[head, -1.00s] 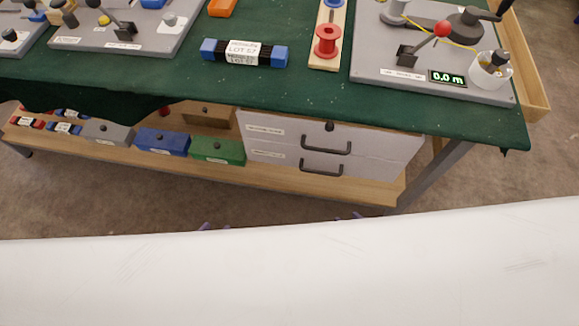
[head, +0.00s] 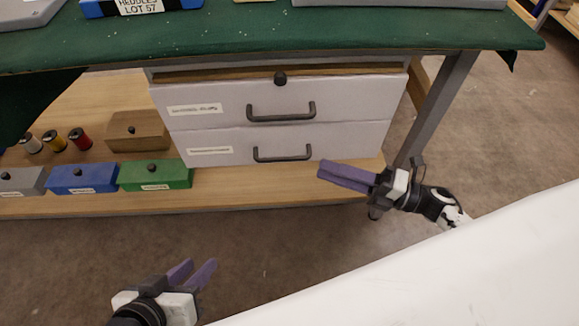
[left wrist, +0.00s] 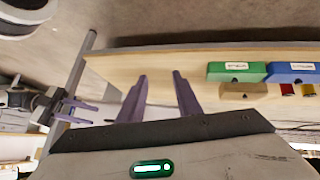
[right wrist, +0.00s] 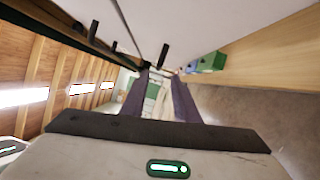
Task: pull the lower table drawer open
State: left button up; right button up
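The lower table drawer (head: 220,150) has a pale grey front, a label and a dark bar handle (head: 282,154). It looks shut, flush with the upper drawer (head: 220,105). My right gripper (head: 322,170) is open and empty, its purple fingers pointing left, just right of and below the lower handle in the head view. In the right wrist view the fingers stand apart (right wrist: 160,78), and a dark handle (right wrist: 163,52) shows ahead of them; contact is not visible. My left gripper (head: 192,268) is open and empty, low in front of the shelf; its spread fingers show in the left wrist view (left wrist: 161,76).
The green box (head: 155,176), blue box (head: 82,180) and wooden box (head: 137,133) stand on the lower shelf (head: 250,190), left of the drawers. A grey table leg (head: 435,110) stands right of them. The floor in front is clear.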

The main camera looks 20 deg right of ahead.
aim_at(289, 157)
jog(key=b+x, duration=0.1)
jog(key=x, duration=0.9)
jog(key=shift+r, duration=0.1)
jog(key=shift+c, duration=0.4)
grip_shut()
jog(key=shift+s, duration=0.1)
